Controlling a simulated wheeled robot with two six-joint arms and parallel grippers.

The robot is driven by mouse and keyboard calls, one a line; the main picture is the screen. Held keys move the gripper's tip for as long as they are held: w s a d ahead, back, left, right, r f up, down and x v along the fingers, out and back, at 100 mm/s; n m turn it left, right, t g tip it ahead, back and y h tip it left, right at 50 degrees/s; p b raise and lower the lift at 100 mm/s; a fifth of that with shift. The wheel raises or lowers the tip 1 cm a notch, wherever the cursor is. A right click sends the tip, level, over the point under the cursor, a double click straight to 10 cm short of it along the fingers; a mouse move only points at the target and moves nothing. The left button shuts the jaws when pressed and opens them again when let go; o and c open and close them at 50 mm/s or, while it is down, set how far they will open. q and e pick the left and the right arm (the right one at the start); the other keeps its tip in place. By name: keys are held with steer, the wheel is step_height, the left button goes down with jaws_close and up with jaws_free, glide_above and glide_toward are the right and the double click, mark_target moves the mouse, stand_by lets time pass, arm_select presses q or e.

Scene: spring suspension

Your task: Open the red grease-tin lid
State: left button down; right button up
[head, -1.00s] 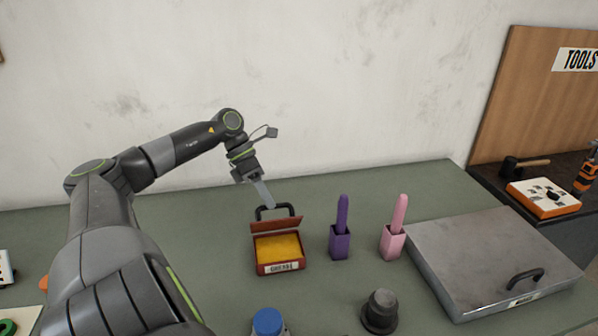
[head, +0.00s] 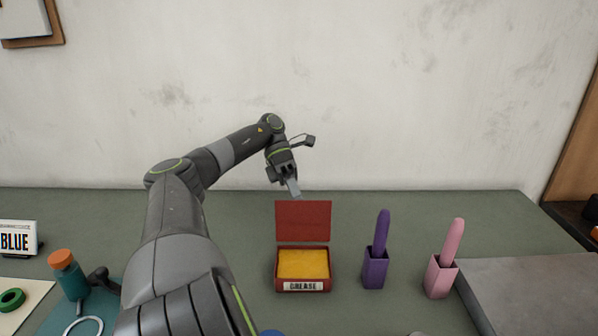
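The red grease tin (head: 284,286) stands on the bench with a white GREASE label on its front. Yellow grease (head: 303,264) shows inside it. Its red lid (head: 303,222) is raised, standing up at the back edge with its inner face toward me. The lid's handle is hidden behind it. My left gripper (head: 294,188) is just above and behind the lid's top edge, pointing down. Its fingers overlap in this view, so whether they are apart or closed is unclear. My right gripper is not in view.
A purple holder (head: 375,272) and a pink holder (head: 440,277), each with a rounded stick, stand right of the tin. A grey metal box (head: 540,285) is at far right. A BLUE sign (head: 16,239) and an orange-capped bottle (head: 66,275) are at left.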

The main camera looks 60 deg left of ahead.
arm_select(q)
steer(key=shift+s+f, duration=0.1)
steer(key=shift+f, duration=0.2)
steer(key=c, duration=1.7)
jaws_free()
steer(key=shift+c, duration=0.2)
steer(key=shift+o, duration=1.4)
steer(key=shift+a, duration=0.25)
steer(key=shift+d+r, duration=0.15)
steer(key=shift+r, duration=0.05)
step_height(320, 180, up, 10)
steer(key=p, duration=0.6)
steer(key=shift+f, duration=0.15)
